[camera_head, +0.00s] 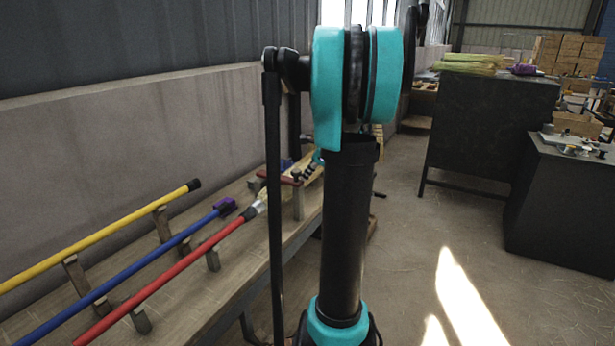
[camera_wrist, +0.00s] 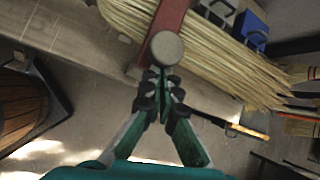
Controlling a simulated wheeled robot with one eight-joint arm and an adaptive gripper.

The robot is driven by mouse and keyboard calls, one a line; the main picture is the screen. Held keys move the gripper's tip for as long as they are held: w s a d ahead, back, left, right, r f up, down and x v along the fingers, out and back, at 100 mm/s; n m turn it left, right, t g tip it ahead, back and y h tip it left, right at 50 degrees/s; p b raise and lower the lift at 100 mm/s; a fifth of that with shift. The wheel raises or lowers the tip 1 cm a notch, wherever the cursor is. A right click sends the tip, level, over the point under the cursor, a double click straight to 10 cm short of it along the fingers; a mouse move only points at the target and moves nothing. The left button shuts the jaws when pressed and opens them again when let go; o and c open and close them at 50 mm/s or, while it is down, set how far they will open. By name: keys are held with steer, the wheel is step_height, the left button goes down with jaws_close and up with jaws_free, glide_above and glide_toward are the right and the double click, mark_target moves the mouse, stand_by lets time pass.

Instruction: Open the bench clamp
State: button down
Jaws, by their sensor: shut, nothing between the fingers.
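The bench clamp is a red bar (camera_wrist: 174,18) with a round grey knob (camera_wrist: 166,48) at its near end in the wrist view. The bar lies across pale straw broom bristles (camera_wrist: 215,50); whether it presses on them I cannot tell. In the head view, a small red part (camera_head: 291,181), probably the clamp, shows on the bench left of my arm. My gripper (camera_wrist: 160,76) is shut and empty, its fingertips just below the knob in the wrist view. Whether they touch it I cannot tell.
The wooden bench (camera_head: 205,290) runs along the wall with yellow (camera_head: 100,235), blue (camera_head: 130,270) and red (camera_head: 165,278) handles on supports. A dark rod with a wooden tip (camera_wrist: 247,131) is right of my gripper. Dark cabinets (camera_head: 480,130) stand right; the floor between is clear.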

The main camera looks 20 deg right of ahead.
steer(key=shift+r, duration=0.1)
steer(key=shift+w+a+r+g, duration=0.15)
steer(key=shift+r+g, duration=0.15)
steer(key=shift+r, duration=0.2)
steer(key=w+a+r+g+h, duration=0.4)
steer(key=w+r+g+h, duration=0.15)
steer(key=r, duration=0.55)
steer(key=w+a+r, duration=0.2)
steer(key=w+a, duration=0.8)
steer(key=w, duration=0.3)
steer(key=shift+w+a+r+y, duration=0.25)
steer(key=shift+a+r+y, duration=0.15)
steer(key=shift+y, duration=0.05)
